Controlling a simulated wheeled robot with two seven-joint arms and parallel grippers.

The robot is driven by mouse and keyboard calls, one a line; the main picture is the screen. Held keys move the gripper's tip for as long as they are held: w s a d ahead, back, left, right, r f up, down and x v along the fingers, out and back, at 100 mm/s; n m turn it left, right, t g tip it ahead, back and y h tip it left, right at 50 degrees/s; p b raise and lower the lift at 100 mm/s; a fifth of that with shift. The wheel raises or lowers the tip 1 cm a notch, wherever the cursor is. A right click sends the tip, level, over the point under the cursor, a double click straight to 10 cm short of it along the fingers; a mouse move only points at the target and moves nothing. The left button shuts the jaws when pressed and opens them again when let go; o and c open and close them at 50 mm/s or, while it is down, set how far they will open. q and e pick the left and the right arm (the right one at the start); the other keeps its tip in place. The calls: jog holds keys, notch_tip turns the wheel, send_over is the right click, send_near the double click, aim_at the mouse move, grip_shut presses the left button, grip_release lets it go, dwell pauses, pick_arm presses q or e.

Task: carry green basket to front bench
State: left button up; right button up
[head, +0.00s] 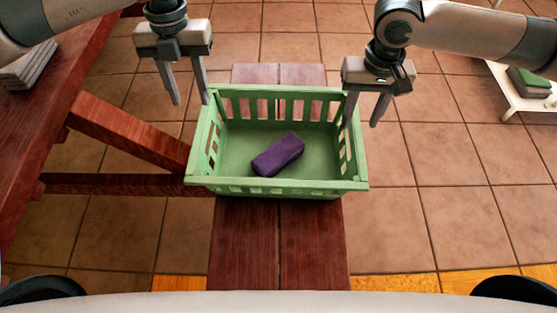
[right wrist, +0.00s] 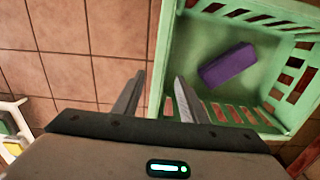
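The green basket (head: 278,187) stands upright on a dark red wooden bench (head: 280,245); a purple block (head: 278,155) lies inside it. My left gripper (head: 190,103) is open at the basket's far left corner, one finger outside and the other close to the rim; I cannot tell if it touches. My right gripper (head: 361,125) is open at the right wall, one finger on the basket's inner side and one outside. In the right wrist view, the fingers (right wrist: 152,108) are apart with the basket wall (right wrist: 163,62) between them. I see no firm grip.
A red wooden table (head: 60,75) with a stack of grey slabs or cloths (head: 28,68) stands at left, its slanted leg (head: 130,130) near the basket. A low white table (head: 515,98) with a green item is at far right. Tiled floor (head: 440,160) is clear right of the bench.

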notch_tip(320, 180, up, 6)
jog(key=shift+r, duration=0.2)
jog(key=shift+s+f, duration=0.1)
dwell(0.7)
